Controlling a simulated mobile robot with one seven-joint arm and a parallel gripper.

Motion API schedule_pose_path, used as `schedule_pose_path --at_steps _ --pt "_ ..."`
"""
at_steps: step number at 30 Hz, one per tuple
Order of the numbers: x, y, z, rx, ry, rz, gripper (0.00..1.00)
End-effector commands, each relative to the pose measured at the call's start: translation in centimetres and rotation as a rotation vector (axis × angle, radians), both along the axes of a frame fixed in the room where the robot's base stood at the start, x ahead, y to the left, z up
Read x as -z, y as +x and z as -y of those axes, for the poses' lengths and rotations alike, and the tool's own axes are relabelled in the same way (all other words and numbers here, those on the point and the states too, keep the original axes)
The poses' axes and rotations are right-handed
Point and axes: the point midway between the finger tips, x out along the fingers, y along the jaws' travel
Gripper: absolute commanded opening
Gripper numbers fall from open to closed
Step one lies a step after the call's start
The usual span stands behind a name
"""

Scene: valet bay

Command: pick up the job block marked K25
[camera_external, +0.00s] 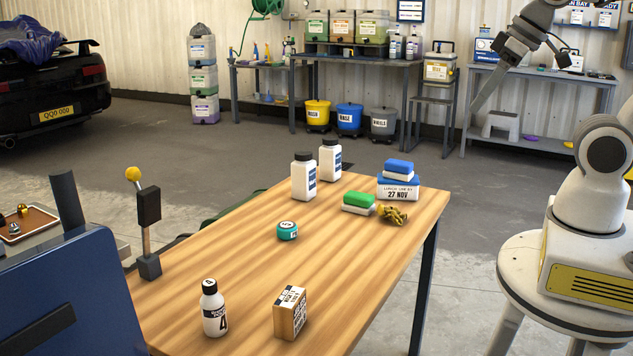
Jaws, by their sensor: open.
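A light brown block (290,313) with white labels and dark print stands upright near the front edge of the wooden table (240,265). It is the only thing here that looks like a job block. Its print is too small to read, so I cannot confirm K25. My gripper (488,88) is high at the upper right, beyond the table and far from the block. It is seen edge-on, with nothing visible held in it. My arm's base stands right of the table.
A white bottle (214,308) stands left of the block. A teal tin (287,231) sits mid-table. Two white bottles (303,177), sponges (358,203), a lunch box (398,188) and a yellowish crumpled thing (393,215) are farther back. A lever (147,220) rises at the left edge.

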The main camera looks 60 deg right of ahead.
Motion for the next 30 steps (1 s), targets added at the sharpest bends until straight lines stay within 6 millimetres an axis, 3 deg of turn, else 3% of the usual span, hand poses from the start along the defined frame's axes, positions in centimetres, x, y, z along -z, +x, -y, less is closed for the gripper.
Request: schedule_pose_path --at_steps 8,30 --pt "1.6 1.0 -1.2 0.034 0.065 -0.073 0.85" --pt "14.3 11.5 -15.0 0.405 0.688 -0.781 0.85"
